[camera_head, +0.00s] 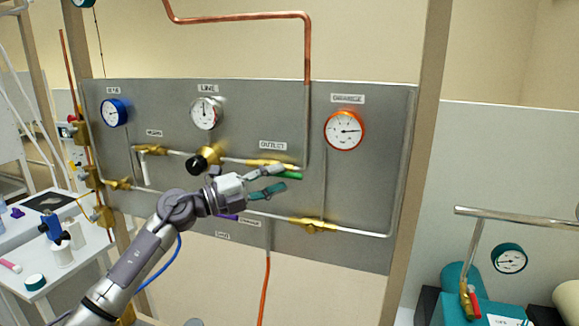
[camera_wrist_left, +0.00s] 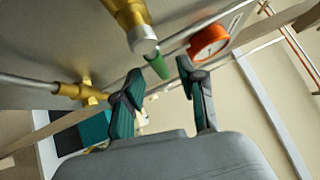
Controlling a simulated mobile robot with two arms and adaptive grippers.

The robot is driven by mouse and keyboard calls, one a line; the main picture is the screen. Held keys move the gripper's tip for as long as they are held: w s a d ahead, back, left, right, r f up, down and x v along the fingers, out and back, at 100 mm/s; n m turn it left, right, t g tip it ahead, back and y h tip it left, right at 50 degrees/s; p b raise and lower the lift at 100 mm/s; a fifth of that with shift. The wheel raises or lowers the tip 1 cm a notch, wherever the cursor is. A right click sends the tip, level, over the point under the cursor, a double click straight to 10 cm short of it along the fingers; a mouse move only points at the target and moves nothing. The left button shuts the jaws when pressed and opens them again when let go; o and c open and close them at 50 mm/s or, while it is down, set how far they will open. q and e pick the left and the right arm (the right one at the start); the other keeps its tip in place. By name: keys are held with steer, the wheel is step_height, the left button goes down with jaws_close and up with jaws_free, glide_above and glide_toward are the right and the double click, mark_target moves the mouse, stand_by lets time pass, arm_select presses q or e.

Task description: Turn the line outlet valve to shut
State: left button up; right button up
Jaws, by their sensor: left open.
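The line outlet valve is a brass body (camera_head: 268,163) under the OUTLET label on the grey panel, with a green lever (camera_head: 289,175). The lever points right, roughly along the pipe, its left part hidden behind my gripper. In the left wrist view the brass valve (camera_wrist_left: 128,16) has a silver end, and the green lever (camera_wrist_left: 157,66) shows just beyond it. My left gripper (camera_head: 284,178) is open at the lever. In the wrist view its fingertips (camera_wrist_left: 160,69) stand on either side of the lever's end; I cannot tell whether they touch it. My right gripper is out of view.
The panel (camera_head: 365,205) carries a blue gauge (camera_head: 113,112), a white line gauge (camera_head: 206,113), an orange gauge (camera_head: 344,130) and a black knob (camera_head: 197,164). A lower pipe with a brass fitting (camera_head: 312,225) runs below the gripper. A white bench with small items stands left.

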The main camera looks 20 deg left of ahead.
mark_target(284, 176)
arm_select(q)
steer(key=shift+p+x, duration=0.4)
steer(key=shift+x, duration=1.5)
jaws_close()
